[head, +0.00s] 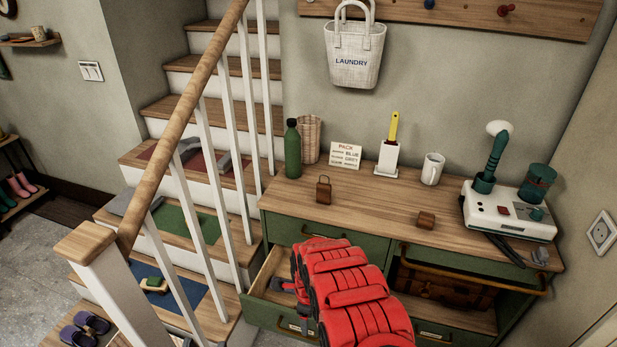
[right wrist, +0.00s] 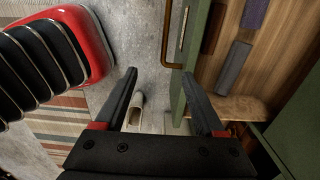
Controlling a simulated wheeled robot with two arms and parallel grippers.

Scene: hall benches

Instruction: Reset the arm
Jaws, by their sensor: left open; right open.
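A red, ribbed arm of mine (head: 350,290) fills the lower middle of the head view, in front of the green cabinet.
The cabinet top (head: 385,208) holds a green bottle (head: 292,152), a sign (head: 346,155), a white mug (head: 432,168) and a white device (head: 508,212). A stair railing (head: 180,115) stands at the left. A pale shoe (right wrist: 133,112) lies on the floor.

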